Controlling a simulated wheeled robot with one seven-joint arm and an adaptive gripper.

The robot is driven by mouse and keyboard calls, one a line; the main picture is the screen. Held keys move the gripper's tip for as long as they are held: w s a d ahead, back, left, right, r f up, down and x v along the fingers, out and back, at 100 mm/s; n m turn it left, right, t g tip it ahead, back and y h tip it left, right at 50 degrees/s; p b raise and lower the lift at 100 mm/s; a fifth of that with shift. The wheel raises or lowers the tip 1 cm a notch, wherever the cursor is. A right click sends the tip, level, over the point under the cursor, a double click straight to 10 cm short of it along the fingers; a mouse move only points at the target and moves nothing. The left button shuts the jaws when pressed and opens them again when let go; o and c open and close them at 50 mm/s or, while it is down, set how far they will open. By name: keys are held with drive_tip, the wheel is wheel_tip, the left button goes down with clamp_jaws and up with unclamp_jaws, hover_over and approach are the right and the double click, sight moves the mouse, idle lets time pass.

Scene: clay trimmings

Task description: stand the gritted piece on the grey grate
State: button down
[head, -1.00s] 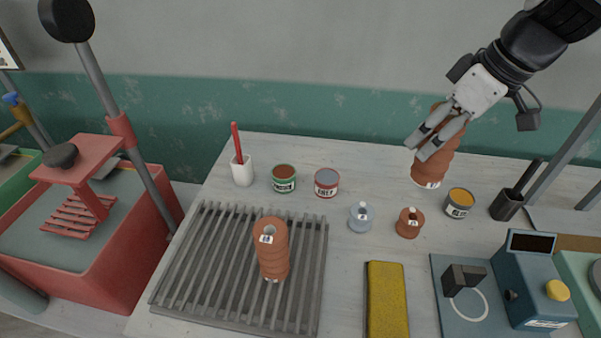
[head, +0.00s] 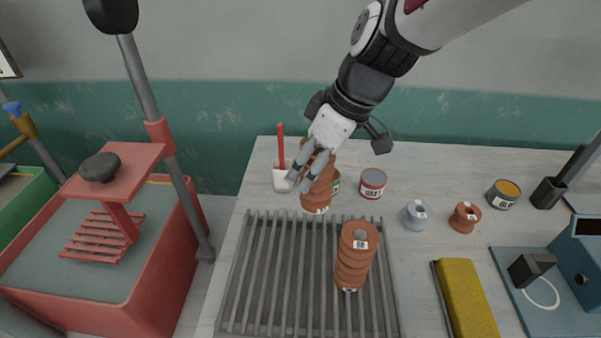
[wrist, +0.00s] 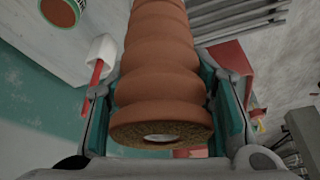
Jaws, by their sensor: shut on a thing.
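My gripper (head: 299,184) is shut on a ribbed terracotta piece (head: 319,198). It holds the piece slightly tilted above the back edge of the grey slatted grate (head: 268,290); a white label shows near the piece's lower end. In the wrist view the held piece (wrist: 160,60) lies between both fingers, and its end nearest the camera has a speckled, gritty-looking brown face with a pale centre. A similar ribbed terracotta piece (head: 353,268) stands upright on the right half of the grate, with a grey spot on top and a label near its base.
A yellow block (head: 466,300) and small spools (head: 465,217) are to the right. The grate's left half is clear.

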sight(309, 201)
wheel_tip(309, 201, down, 9)
drive_tip(key=shift+f, duration=0.1)
idle(0.4)
drive_tip(key=c, duration=0.8)
unclamp_jaws()
drive_tip(key=shift+f+b, duration=0.1)
drive_tip(key=shift+b, duration=0.2)
drive_tip(key=shift+o, duration=0.2)
drive_tip(key=v, duration=1.2)
drive_tip(key=s+d+r+m+t+h, duration=0.1)
drive_tip(key=s+d+r+m+h, duration=0.1)
drive_tip(key=s+d+m, duration=0.4)
drive_tip(key=s+d+r+m+t+h, duration=0.2)
drive_tip(key=s+d+r+m, duration=0.1)
drive_tip(key=s+d+m, duration=0.4)
drive_tip(key=shift+s+d+r+p, duration=0.3)
drive_tip(key=shift+s+d+p, duration=0.15)
drive_tip(key=shift+s+d, duration=0.6)
